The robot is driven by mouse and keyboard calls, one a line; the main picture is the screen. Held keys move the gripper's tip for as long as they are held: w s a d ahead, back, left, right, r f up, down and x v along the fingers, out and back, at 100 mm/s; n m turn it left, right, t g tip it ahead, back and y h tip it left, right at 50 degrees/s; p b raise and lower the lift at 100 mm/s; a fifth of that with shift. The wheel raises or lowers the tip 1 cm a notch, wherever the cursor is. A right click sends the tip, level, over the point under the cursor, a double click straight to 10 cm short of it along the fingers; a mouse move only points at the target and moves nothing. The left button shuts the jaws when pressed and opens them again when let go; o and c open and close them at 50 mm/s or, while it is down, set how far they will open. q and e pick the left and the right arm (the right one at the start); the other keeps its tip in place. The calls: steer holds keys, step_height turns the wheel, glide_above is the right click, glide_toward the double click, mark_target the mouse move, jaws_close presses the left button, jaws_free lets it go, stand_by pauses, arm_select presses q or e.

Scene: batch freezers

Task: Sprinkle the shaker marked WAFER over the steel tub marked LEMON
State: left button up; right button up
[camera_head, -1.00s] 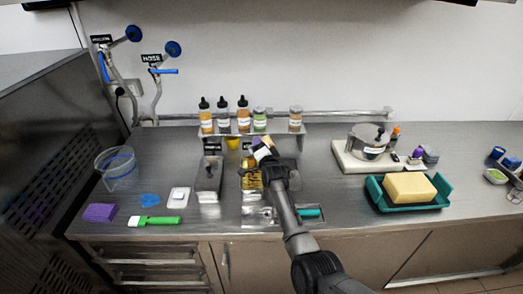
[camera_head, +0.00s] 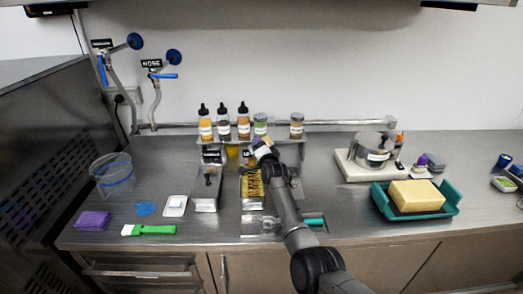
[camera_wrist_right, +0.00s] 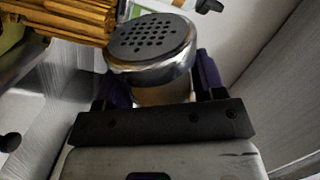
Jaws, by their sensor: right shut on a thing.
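My right gripper (camera_head: 264,155) is shut on a shaker (camera_head: 261,145), held tilted above the counter near the back of a steel tub. In the right wrist view the shaker's perforated metal lid (camera_wrist_right: 150,38) sits between the fingers (camera_wrist_right: 160,84). The shaker's label cannot be read. The steel tub with yellow-brown ridged contents (camera_head: 251,201) is partly hidden by my right arm. Those contents (camera_wrist_right: 62,20) also show beside the lid in the right wrist view. Another steel tub (camera_head: 206,205) stands left of it. I cannot read which tub is marked LEMON. My left gripper is out of view.
A shelf behind the tubs bears several bottles (camera_head: 222,124) and jars (camera_head: 297,126). A teal tray (camera_head: 447,207) with a yellow block (camera_head: 417,194) stands right, below a pot (camera_head: 373,150) on a white base. A clear container (camera_head: 112,175) and green-handled scraper (camera_head: 150,230) lie left.

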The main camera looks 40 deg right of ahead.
steer(key=shift+r+p, duration=0.3)
steer(key=shift+r, duration=0.35)
steer(key=shift+f+b, duration=0.6)
steer(key=shift+f, duration=0.25)
steer(key=shift+r+p, duration=0.8)
steer(key=shift+f+b, duration=0.6)
steer(key=shift+f, duration=0.3)
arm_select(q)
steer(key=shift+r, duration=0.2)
arm_select(e)
steer(key=shift+r, duration=0.1)
steer(key=shift+m, duration=0.3)
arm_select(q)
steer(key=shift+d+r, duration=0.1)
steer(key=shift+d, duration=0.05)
arm_select(e)
steer(key=m, duration=0.3)
steer(key=shift+m, duration=0.3)
